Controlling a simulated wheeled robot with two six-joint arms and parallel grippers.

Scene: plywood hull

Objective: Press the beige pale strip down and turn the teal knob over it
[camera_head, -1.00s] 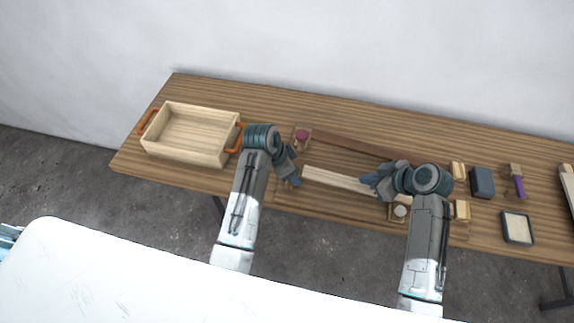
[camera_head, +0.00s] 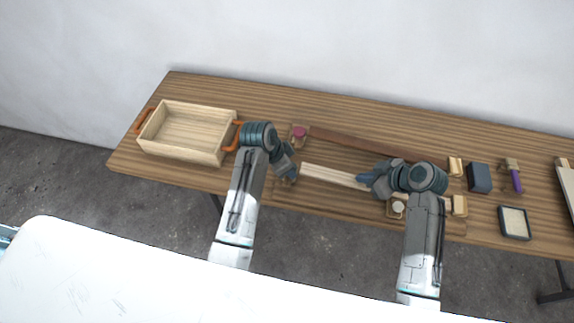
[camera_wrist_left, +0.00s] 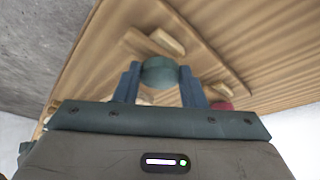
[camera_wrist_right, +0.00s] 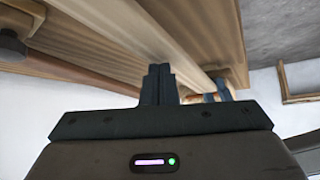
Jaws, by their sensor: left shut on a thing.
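The pale beige strip (camera_head: 333,174) lies on a wooden base on the table between my two grippers. It also shows in the right wrist view (camera_wrist_right: 130,30). My left gripper (camera_head: 288,178) is at the strip's left end. In the left wrist view its fingers are shut on the teal round knob (camera_wrist_left: 160,72), one on each side. In the head view the gripper hides the knob. My right gripper (camera_head: 362,179) is at the strip's right part, fingers together (camera_wrist_right: 159,80) with nothing seen between them. Whether its tips touch the strip is hard to tell.
A dark brown strip (camera_head: 350,143) lies behind, with a crimson knob (camera_head: 299,131) at its left end. A pale knob (camera_head: 398,207) sits near my right arm. A wooden tray (camera_head: 185,131) is at left; a dark block (camera_head: 479,178) and a framed pad (camera_head: 514,222) are at right.

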